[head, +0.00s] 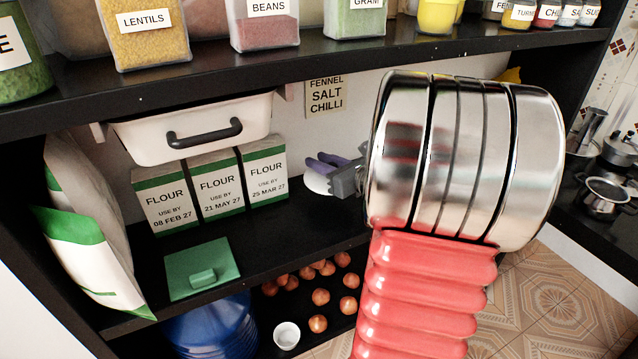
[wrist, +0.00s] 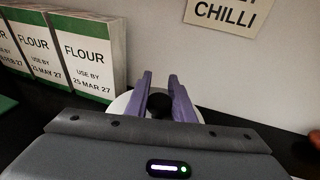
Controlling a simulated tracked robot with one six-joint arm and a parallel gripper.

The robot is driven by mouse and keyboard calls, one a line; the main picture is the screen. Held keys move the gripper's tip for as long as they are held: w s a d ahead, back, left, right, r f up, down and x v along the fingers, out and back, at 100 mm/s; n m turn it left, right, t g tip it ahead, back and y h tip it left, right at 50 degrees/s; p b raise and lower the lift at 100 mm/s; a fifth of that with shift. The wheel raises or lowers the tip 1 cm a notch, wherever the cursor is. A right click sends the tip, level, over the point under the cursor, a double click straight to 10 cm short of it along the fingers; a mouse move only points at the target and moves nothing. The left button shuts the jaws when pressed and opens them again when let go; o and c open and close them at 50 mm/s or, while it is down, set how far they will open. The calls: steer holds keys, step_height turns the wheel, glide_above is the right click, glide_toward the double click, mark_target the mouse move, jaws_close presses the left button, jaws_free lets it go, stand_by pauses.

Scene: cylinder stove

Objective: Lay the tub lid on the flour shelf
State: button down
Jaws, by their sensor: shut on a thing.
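The tub lid (wrist: 122,103) looks like a white round disc with a black knob in the wrist view; its near part is hidden by my gripper's body. My gripper (wrist: 158,98) has its purple fingers closed on the black knob. In the head view, my gripper (head: 318,164) and the white lid (head: 317,185) are just right of the flour boxes, low over the flour shelf (head: 270,232). I cannot tell whether the lid touches the shelf. A flat green square piece with a handle (head: 203,268) lies at the shelf's front left.
Three flour boxes (head: 220,188) stand left of the lid, and a flour bag (head: 85,215) leans at far left. A white bin (head: 190,130) with a black handle hangs above. The upper shelf (head: 200,85) holds jars. Several onion-like items (head: 318,297) lie below.

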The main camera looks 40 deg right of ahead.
mark_target(322, 182)
steer(key=shift+f, duration=1.05)
steer(key=shift+f, duration=2)
steer(key=shift+f, duration=0.1)
steer(key=c, duration=1.5)
jaws_free()
steer(key=shift+s, duration=0.2)
steer(key=s+r, duration=0.1)
steer(key=s, duration=0.6)
steer(key=s+r, duration=0.1)
steer(key=s, duration=0.3)
steer(key=shift+s+a+r, duration=0.2)
steer(key=shift+a+r, duration=0.1)
steer(key=shift+a, duration=0.05)
